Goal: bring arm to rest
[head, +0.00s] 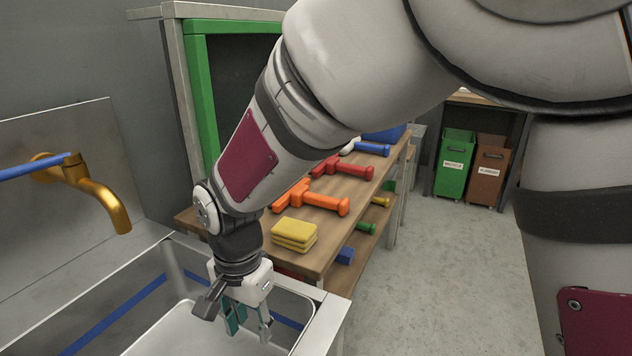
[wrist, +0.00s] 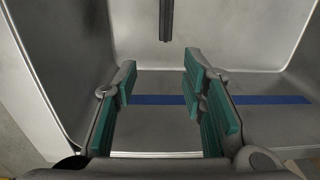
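My gripper (head: 248,318) hangs at the end of my arm, pointing down over the metal sink (head: 190,335) in the head view. In the wrist view my gripper (wrist: 160,92) has its teal-padded fingers spread apart with nothing between them. Below the fingers lies the grey sink basin (wrist: 225,35) with a blue stripe (wrist: 160,100) across it. My arm reaches across the head view from the upper right, bent down at the wrist.
A brass tap (head: 100,195) with a blue handle stands left of my gripper. Behind it, a wooden bench (head: 330,235) holds yellow sponges (head: 294,235) and orange and red nozzle-like pieces. A green bin (head: 455,165) and brown bin (head: 488,172) stand at the back. The floor at right is clear.

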